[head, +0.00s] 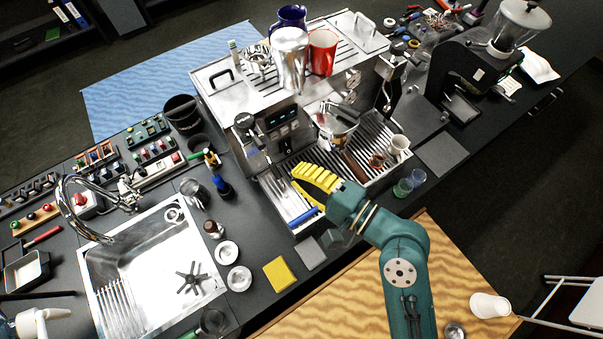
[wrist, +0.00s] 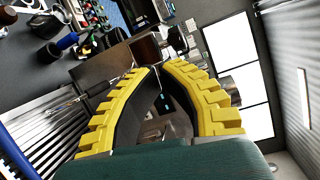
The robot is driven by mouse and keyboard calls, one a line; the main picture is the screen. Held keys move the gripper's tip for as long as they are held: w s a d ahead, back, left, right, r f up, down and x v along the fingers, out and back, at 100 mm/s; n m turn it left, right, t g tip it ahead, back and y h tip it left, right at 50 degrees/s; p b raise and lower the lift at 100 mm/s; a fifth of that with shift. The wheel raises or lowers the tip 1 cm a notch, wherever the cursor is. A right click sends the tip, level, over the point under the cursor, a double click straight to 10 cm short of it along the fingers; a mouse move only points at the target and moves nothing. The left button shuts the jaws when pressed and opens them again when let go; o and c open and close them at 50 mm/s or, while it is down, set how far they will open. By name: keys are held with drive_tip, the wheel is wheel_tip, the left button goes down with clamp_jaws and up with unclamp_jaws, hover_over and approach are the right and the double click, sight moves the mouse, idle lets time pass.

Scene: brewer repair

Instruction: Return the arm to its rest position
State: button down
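My gripper (head: 295,178) has yellow ribbed fingers. In the head view it is over the front left part of the espresso machine (head: 222,110), above the drip tray's left end. My teal arm reaches up to it from the bottom. In the wrist view the two fingers (wrist: 160,68) arch toward each other, with a narrow gap between the tips. I see nothing held between them. The machine's slatted tray (wrist: 40,125) shows at the left of the wrist view. Whether the fingers touch the tray is hard to tell.
A sink (head: 150,265) with a tall tap is at the left. A portafilter (head: 338,125) and small cups (head: 398,147) are near the machine's front. A grinder (head: 470,65) stands at the back right. A wooden surface (head: 315,305) below holds a white cup (head: 489,305).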

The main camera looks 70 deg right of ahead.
drive_tip(key=shift+s+a+r, duration=0.1)
drive_tip(key=shift+s+a, duration=0.15)
drive_tip(key=shift+a, duration=0.1)
